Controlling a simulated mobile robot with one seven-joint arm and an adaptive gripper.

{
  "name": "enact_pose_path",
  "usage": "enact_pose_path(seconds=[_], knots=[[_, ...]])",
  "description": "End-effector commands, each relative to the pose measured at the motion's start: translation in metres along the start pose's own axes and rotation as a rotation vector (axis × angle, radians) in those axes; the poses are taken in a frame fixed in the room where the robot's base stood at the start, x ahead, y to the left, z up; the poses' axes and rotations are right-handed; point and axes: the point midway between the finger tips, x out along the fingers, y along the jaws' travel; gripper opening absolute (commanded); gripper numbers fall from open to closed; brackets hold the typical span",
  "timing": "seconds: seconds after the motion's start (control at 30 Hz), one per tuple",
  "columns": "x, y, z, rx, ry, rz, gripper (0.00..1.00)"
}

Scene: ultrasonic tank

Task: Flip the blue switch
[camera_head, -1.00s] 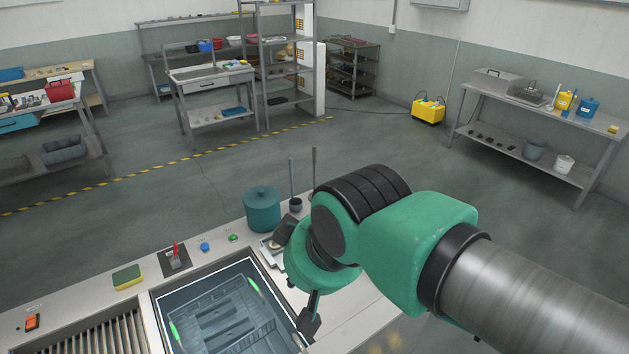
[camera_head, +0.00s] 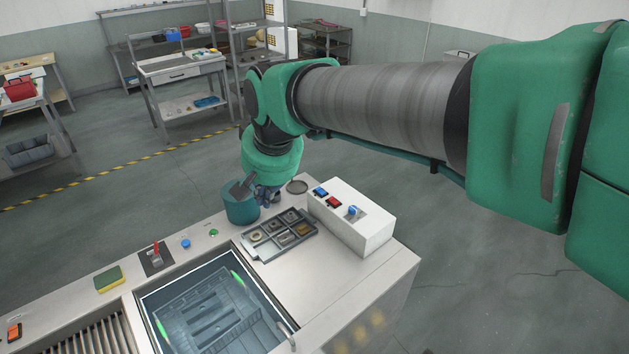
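A white control box (camera_head: 362,236) stands on the right part of the counter. Its top carries a blue rocker-like part (camera_head: 320,192), a red one (camera_head: 333,202), and a raised blue switch (camera_head: 352,211) on a small plate. I cannot tell which way the raised switch is set. My gripper (camera_head: 256,193) hangs to the left of the box, in front of the teal pot and behind the parts tray. Its fingers look spread and empty, and it is apart from the box.
A dark compartment tray (camera_head: 263,253) with small parts lies left of the box. The teal pot (camera_head: 241,210) is partly hidden by my gripper. A water-filled tank (camera_head: 215,310), a red lever (camera_head: 156,250), a blue knob (camera_head: 186,243) and a sponge (camera_head: 109,279) are further left.

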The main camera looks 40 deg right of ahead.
Motion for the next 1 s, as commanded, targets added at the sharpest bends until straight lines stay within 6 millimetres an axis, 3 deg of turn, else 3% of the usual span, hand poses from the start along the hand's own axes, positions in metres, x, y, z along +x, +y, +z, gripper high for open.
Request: enact_pose_path(seconds=[0.47,1.0], knots=[[0.032,0.025,-0.097,0.236,-0.05,0.04,0.0],[0.092,0.076,-0.193,0.506,-0.098,0.087,0.0]])
